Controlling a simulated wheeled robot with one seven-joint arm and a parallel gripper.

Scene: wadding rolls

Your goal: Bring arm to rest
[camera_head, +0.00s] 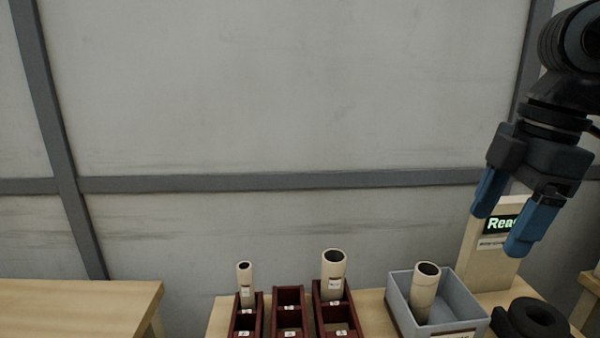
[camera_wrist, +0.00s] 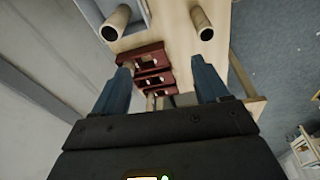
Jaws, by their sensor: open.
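My gripper (camera_head: 500,228) hangs at the upper right in the head view, blue fingers spread and pointing down. It is empty and apart from everything, in front of a display stand (camera_head: 483,262) with partly covered green lettering. In the wrist view the open fingers (camera_wrist: 163,66) have only the distant table and dark red racks between them. A pale tube (camera_head: 425,288) leans in a grey bin (camera_head: 452,330). Two more tubes stand in the left rack (camera_head: 245,275) and right rack (camera_head: 333,268).
The middle rack (camera_head: 289,308) holds no visible tube. A black ring-shaped object (camera_head: 533,322) lies right of the bin. The wrist view shows another pale tube (camera_wrist: 202,25) outside the bin. A separate wooden table (camera_head: 75,300) stands at left.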

